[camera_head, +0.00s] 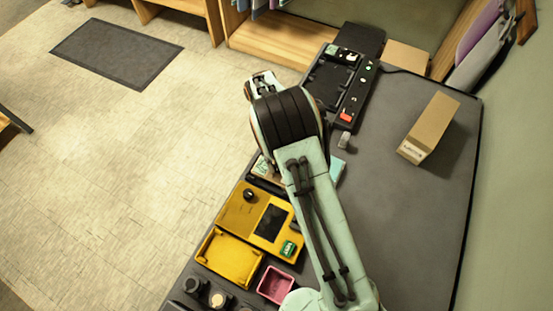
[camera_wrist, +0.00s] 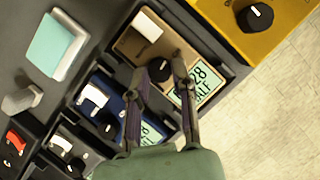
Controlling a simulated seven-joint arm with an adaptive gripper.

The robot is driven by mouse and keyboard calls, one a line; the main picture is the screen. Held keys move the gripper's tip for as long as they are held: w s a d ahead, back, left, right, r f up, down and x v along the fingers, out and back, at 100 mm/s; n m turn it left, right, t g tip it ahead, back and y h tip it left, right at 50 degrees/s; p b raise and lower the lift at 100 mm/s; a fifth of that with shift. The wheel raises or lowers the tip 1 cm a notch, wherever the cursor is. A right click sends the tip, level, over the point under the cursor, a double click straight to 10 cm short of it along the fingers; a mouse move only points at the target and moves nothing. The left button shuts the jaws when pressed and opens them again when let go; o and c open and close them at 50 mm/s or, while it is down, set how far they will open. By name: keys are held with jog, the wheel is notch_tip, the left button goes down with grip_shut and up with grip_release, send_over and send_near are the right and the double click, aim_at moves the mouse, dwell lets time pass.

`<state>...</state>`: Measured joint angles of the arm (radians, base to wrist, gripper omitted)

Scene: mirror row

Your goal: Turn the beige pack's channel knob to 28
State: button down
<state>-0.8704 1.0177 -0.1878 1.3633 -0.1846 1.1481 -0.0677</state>
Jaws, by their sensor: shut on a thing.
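The beige pack (camera_wrist: 130,45) sits in a slot of the dark rack in the wrist view, with a white block at its upper end. Its greenish display (camera_wrist: 187,96) shows 28 and, below, letters ending in ALF; a finger covers its left edge. My gripper (camera_wrist: 169,68) reaches over the pack with its fingertips close together, shut on the dark channel knob. In the head view my arm hides the gripper and most of this pack.
A blue pack (camera_wrist: 106,87) with its own knob and display lies beside the beige one. A yellow unit (camera_head: 254,219) with a black knob, a yellow tray (camera_head: 229,258) and a pink bin (camera_head: 275,285) line the counter. A cardboard box (camera_head: 430,127) stands right; the counter around it is clear.

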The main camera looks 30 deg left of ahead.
jog(key=c, duration=0.9)
grip_release()
jog(key=v, duration=1.2)
